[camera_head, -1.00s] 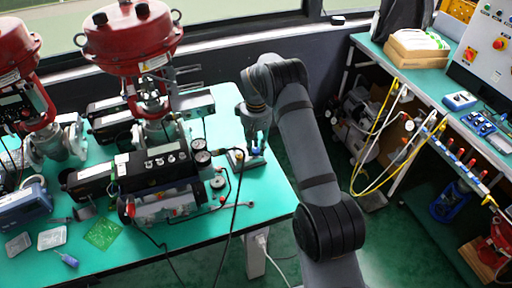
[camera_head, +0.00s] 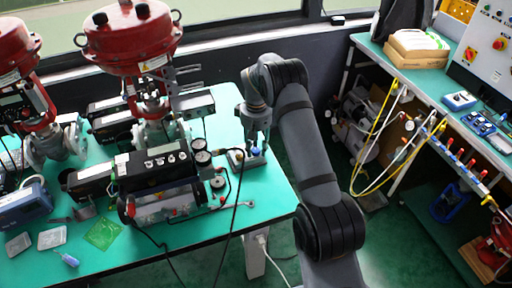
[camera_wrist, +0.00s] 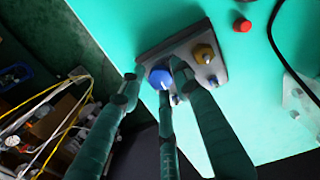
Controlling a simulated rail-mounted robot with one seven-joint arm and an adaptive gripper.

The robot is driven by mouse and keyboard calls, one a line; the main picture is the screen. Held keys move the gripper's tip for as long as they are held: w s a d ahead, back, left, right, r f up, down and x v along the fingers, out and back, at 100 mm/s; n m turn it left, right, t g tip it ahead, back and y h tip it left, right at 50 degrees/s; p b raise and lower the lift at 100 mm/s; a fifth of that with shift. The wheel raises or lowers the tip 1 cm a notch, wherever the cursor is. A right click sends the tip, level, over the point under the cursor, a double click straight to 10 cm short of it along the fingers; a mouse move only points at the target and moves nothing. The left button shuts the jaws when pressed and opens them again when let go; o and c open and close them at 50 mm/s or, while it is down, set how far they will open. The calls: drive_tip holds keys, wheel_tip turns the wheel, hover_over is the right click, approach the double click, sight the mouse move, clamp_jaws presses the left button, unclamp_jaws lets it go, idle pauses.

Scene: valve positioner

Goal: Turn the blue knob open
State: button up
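The blue knob (camera_wrist: 160,78) sits on a small grey plate (camera_wrist: 222,68) on the teal table, beside a yellow-brown hexagonal fitting (camera_wrist: 203,53). It also shows small in the head view (camera_head: 255,151). My gripper (camera_wrist: 156,82) points down at the knob, with its dark teal fingers spread around it. One fingertip is left of the knob with a narrow gap, one is at its right, and one is at its lower edge in the picture. I cannot tell whether the right and lower fingertips touch it. The gripper also shows in the head view (camera_head: 256,141).
A black valve positioner (camera_head: 150,170) with gauges and red actuators (camera_head: 130,40) stand to the left. A black cable (camera_head: 238,195) runs near the plate. A red button (camera_wrist: 242,24) lies near the plate. The table's edge is close on the right.

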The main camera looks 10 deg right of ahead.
sight(256, 150)
wheel_tip(256, 150, up, 12)
idle(0.6)
wheel_tip(256, 150, down, 12)
idle(0.8)
drive_tip(key=shift+r, duration=0.1)
